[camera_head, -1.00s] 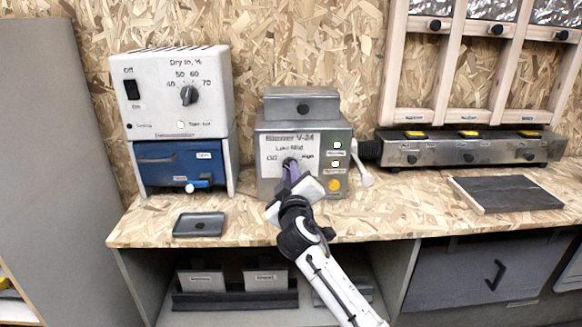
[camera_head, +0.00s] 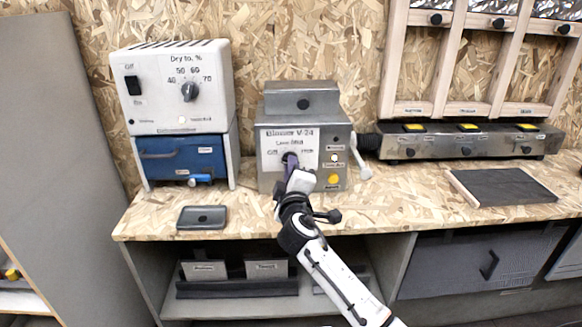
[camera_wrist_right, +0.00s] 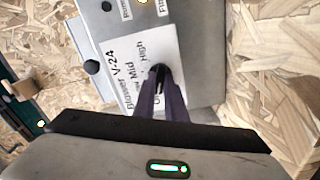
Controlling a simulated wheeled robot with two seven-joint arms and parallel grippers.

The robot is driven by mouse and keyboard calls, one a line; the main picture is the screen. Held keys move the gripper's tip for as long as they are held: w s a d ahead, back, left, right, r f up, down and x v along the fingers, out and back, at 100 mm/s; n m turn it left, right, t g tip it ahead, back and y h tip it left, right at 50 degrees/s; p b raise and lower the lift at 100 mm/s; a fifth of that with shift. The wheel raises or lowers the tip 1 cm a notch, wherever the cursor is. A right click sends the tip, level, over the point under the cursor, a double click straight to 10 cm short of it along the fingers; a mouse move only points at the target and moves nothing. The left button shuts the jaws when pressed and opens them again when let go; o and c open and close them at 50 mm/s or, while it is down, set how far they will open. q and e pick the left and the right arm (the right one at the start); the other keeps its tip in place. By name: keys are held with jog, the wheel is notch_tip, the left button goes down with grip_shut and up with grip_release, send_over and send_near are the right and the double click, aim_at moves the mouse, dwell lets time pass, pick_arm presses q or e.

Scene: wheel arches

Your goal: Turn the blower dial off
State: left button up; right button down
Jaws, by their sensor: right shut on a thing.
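The blower box (camera_head: 269,185) is a grey metal unit labelled "Blower V-24" on the bench. Its white dial plate (camera_head: 270,146) carries Off, Low, Mid and High marks; it also shows in the right wrist view (camera_wrist_right: 118,62). The dark dial (camera_wrist_right: 157,70) is mostly hidden by my fingers, so where it points cannot be read. My right gripper (camera_head: 291,163) reaches in from below and is shut on the dial; its purple fingers (camera_wrist_right: 160,95) meet there in the right wrist view. My left gripper is not in view.
A dryer box (camera_head: 158,92) with its own knob stands left, above a blue drawer (camera_head: 165,152). A small dark tray (camera_head: 202,217) lies on the bench. A grey strip with yellow buttons (camera_head: 395,147) and a dark slab (camera_head: 500,184) are at right.

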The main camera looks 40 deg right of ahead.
jog(key=shift+f, duration=0.1)
jog(key=c, duration=1.8)
grip_release()
jog(key=shift+s+a, duration=0.1)
jog(key=v, duration=1)
